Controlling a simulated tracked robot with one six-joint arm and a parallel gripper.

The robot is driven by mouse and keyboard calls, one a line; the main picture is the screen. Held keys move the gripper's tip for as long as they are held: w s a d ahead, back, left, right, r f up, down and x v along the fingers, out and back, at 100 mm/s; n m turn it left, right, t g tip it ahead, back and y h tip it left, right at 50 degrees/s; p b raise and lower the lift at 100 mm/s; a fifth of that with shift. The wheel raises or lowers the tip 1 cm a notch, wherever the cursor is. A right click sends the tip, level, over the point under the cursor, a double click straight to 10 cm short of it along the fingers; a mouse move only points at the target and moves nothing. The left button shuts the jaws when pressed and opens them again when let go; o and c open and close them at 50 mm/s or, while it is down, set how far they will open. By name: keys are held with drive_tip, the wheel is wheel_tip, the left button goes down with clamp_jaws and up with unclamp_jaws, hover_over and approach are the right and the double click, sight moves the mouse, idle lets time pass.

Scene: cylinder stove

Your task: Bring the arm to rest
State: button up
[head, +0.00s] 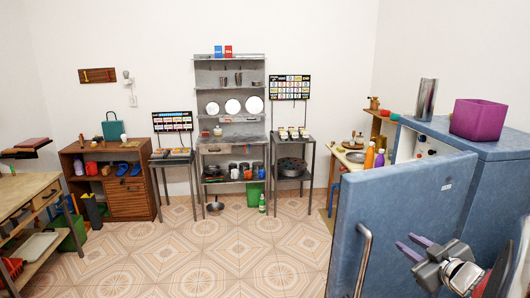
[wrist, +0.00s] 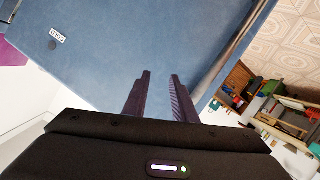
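My gripper (head: 418,246) is at the lower right of the head view, in front of the blue fridge's open door (head: 395,215). In the wrist view my gripper (wrist: 158,80) points at the blue door panel (wrist: 165,40), with its two dark fingers apart and nothing between them. The fingers overlap the panel in the picture; I cannot tell how far they are from it.
The fridge (head: 495,165) stands at the right, with a purple pot (head: 478,119) and a metal cylinder (head: 426,98) on top. The door's handle (head: 363,260) faces the room. The tiled floor (head: 215,255) in the middle is clear. A workbench (head: 25,190) stands left.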

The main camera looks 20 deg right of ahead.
drive_tip(key=w+a+r+m+g+h, duration=0.2)
drive_tip(key=a+r+m+g+h, duration=0.3)
drive_tip(key=a, duration=0.6)
drive_tip(key=s+a+f+g+y, duration=0.1)
drive_tip(key=s+a+y, duration=0.1)
drive_tip(key=s+a, duration=0.3)
drive_tip(key=s+a+f+n+g+y, duration=0.1)
drive_tip(key=s+a, duration=0.5)
drive_tip(key=a, duration=0.6)
drive_tip(key=s+a+f+g+y, duration=0.1)
drive_tip(key=s+a+f+y, duration=0.2)
drive_tip(key=a, duration=0.6)
drive_tip(key=shift+s+a+g+y, duration=0.2)
drive_tip(key=shift+s+g+y, duration=0.1)
drive_tip(key=shift+s+y, duration=0.7)
drive_tip(key=shift+s, duration=0.15)
